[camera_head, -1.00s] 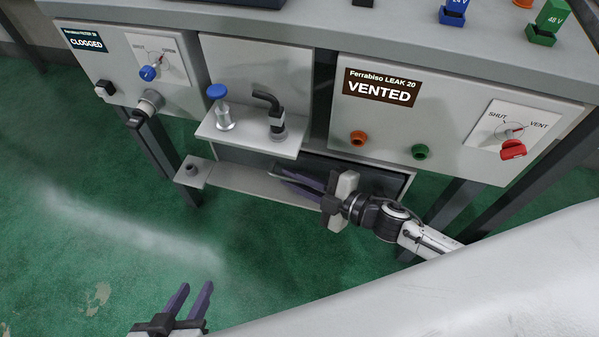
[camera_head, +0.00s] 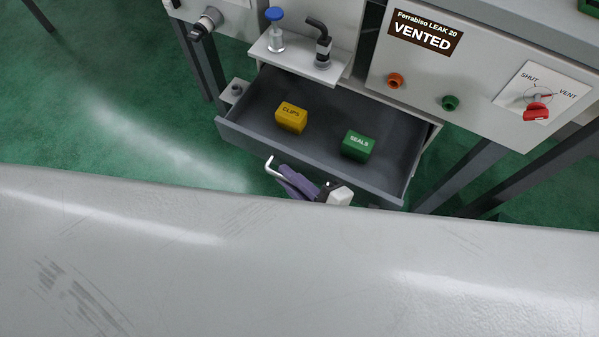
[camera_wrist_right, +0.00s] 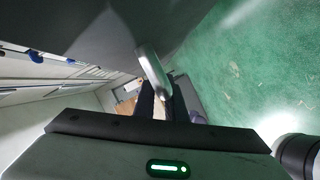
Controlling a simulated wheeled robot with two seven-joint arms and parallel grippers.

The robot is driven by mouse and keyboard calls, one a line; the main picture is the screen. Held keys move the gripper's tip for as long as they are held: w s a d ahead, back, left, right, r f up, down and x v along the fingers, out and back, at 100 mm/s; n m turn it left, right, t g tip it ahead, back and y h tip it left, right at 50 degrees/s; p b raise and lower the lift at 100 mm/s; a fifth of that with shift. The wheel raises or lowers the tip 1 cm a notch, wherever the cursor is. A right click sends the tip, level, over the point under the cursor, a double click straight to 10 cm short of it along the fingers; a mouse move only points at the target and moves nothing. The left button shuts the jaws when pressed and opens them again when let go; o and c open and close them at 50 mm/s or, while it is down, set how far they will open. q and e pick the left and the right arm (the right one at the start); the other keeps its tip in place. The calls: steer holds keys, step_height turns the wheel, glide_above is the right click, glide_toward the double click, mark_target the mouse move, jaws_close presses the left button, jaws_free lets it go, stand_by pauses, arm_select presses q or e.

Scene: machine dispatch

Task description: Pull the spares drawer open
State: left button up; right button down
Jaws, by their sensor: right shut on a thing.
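The spares drawer (camera_head: 310,162) stands pulled out from under the bench, its grey inside showing. A yellow CLIPS box (camera_head: 291,117) and a green SEALS box (camera_head: 358,146) sit in it. My right gripper (camera_head: 287,178) is at the outer side of the drawer front, shut on the silver drawer handle (camera_head: 270,166). In the right wrist view the handle (camera_wrist_right: 152,72) runs up between the dark fingers (camera_wrist_right: 165,100). My left gripper is not in view.
Above the drawer are a small shelf (camera_head: 299,61) with a blue-topped knob and a black spout, and the VENTED panel (camera_head: 480,85) with a red switch. A dark table leg (camera_head: 459,175) stands right of the drawer. My large pale body part fills the bottom.

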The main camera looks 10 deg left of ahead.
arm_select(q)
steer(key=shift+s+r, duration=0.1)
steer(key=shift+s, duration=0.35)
arm_select(e)
steer(key=shift+s+a, duration=0.15)
steer(key=shift+s, duration=0.35)
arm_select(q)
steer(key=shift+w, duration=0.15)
arm_select(e)
steer(key=c, duration=2.1)
jaws_free()
arm_select(q)
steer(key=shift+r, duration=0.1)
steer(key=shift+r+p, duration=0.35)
steer(key=shift+p, duration=0.45)
arm_select(e)
steer(key=v, duration=1)
steer(key=shift+s, duration=0.1)
